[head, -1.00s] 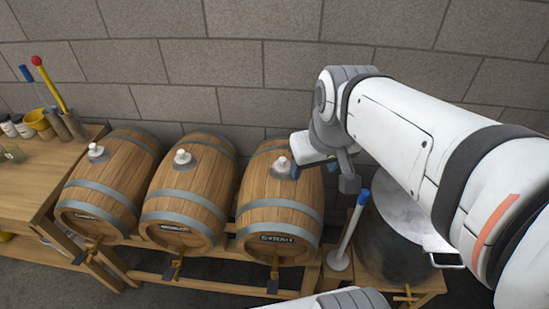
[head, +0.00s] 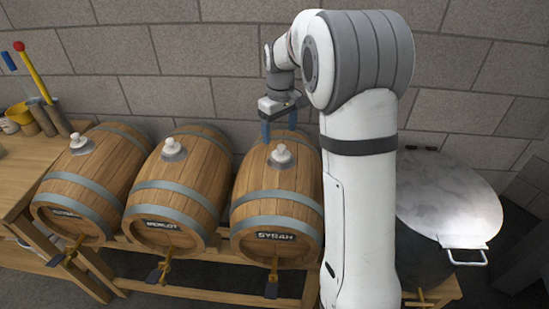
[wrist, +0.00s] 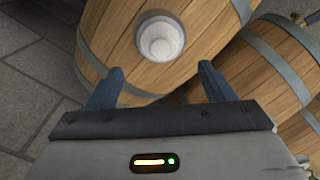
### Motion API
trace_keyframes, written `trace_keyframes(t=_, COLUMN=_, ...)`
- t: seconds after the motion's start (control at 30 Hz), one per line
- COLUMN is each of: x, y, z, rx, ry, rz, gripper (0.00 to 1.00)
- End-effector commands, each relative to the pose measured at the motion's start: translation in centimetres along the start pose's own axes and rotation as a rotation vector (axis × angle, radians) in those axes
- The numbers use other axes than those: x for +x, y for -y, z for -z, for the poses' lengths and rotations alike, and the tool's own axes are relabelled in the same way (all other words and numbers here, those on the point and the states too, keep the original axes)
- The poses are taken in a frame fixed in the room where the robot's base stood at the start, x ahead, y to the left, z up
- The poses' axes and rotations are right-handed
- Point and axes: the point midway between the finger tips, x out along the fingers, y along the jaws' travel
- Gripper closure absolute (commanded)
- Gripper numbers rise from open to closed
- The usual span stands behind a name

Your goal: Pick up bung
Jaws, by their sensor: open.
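Three wooden barrels lie in a row, each with a white bung in a grey collar on top. The bung (head: 281,152) of the right barrel, labelled SYRAH (head: 275,190), stands upright. My gripper (head: 279,128) is open, with its blue fingers pointing down just behind this bung and apart from it. In the wrist view a white bung (wrist: 160,42) sits in its collar beyond my open gripper (wrist: 158,84), centred between the fingers sideways. Nothing is between the fingers. My arm hides the right side of the SYRAH barrel in the head view.
The middle barrel (head: 176,190) and left barrel (head: 95,180) have bungs too. A round metal lid (head: 445,205) covers a dark vessel at the right. A wooden bench (head: 20,180) with holders and coloured rods is at the left. The block wall (head: 180,60) stands close behind the barrels.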

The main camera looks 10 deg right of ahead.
Motion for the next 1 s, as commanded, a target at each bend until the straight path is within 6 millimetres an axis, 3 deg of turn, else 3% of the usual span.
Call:
trace_keyframes(t=0.5, x=6.3, y=-0.1, z=-0.7, rx=0.003, ry=0.0, rz=0.001, gripper=0.24)
trace_keyframes(t=0.77, x=6.7, y=-0.1, z=-0.7, rx=0.004, ry=-0.001, rz=0.0, gripper=0.24)
trace_keyframes(t=1.0, x=6.6, y=-0.1, z=-0.7, rx=0.004, ry=-0.001, rz=0.0, gripper=0.43)
